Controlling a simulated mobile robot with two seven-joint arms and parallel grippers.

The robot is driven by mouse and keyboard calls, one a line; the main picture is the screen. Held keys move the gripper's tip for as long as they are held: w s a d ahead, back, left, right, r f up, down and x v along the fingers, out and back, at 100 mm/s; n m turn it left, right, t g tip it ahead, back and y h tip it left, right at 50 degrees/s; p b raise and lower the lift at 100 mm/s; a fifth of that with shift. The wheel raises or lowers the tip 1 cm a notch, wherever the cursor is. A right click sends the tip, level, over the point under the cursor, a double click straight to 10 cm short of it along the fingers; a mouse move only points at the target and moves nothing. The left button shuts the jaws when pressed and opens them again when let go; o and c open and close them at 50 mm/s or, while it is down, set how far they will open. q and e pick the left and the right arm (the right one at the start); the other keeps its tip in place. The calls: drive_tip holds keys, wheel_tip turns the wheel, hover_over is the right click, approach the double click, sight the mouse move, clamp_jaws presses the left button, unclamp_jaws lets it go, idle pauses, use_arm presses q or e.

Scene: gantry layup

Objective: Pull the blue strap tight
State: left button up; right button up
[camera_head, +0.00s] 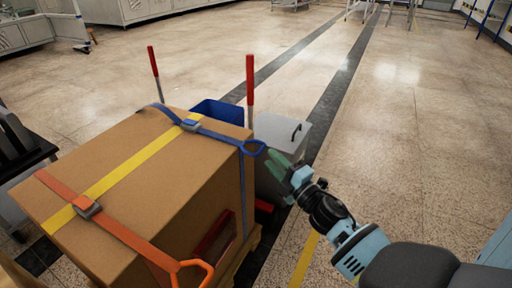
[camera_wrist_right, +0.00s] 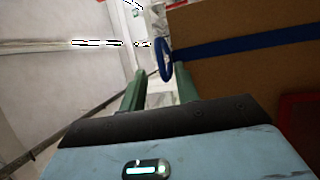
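The blue strap (camera_head: 222,135) runs over the top of a large cardboard box (camera_head: 160,190) through a grey-blue buckle (camera_head: 190,125). It ends in a blue pull loop (camera_head: 254,147) that sticks out past the box's right edge. A blue length also hangs down the box side. My right gripper (camera_head: 275,163) is just right of and slightly below the loop, apart from it. In the right wrist view the green fingers stand apart with nothing between them, and the loop (camera_wrist_right: 165,62) shows beyond the fingertips. My left gripper is not in view.
An orange strap (camera_head: 130,238) with its own buckle and loop (camera_head: 196,272) crosses the box's near part. Two red-topped posts (camera_head: 250,80) stand behind the box. A blue bin (camera_head: 218,111) and a grey lidded bin (camera_head: 280,132) are close behind. The floor at right is clear.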

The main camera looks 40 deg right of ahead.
drive_tip(key=w+r, duration=0.1)
drive_tip(key=w, duration=0.6)
drive_tip(key=shift+w+b, duration=0.3)
drive_tip(key=shift+b, duration=0.15)
drive_tip(key=shift+r, duration=0.1)
drive_tip(key=shift+r, duration=0.1)
clamp_jaws()
